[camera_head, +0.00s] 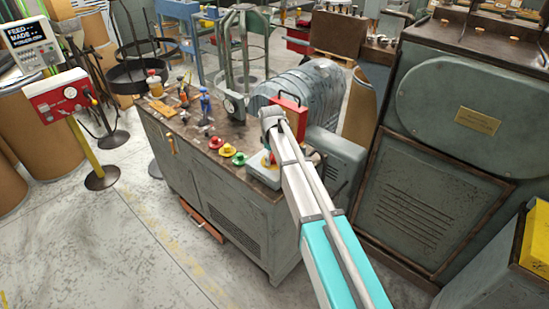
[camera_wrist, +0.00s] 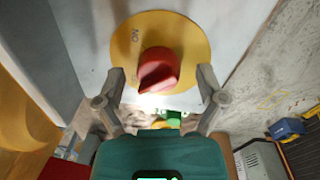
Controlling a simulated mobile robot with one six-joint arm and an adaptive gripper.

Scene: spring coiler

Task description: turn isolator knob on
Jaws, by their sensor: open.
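In the wrist view, the red isolator knob (camera_wrist: 160,65) sits on a round yellow plate (camera_wrist: 190,38) on a pale grey face. The plate carries dark lettering that reads ON at its upper left; a second mark left of the knob is partly hidden. The knob's grip ridge looks tilted. My gripper (camera_wrist: 161,77) is open, with one finger on each side of the knob's lower part. Gaps show between the fingertips and the knob; contact is not visible. In the head view, my arm covers most of the area around the knob, and my gripper's fingers are hidden.
A grey cabinet bench (camera_head: 225,195) holds red, yellow and green buttons (camera_head: 227,150), small tools and bottles. A ribbed grey motor (camera_head: 315,90) stands behind my arm. A large green-grey machine (camera_head: 430,160) is at the right. The floor (camera_head: 120,240) at the left front is clear.

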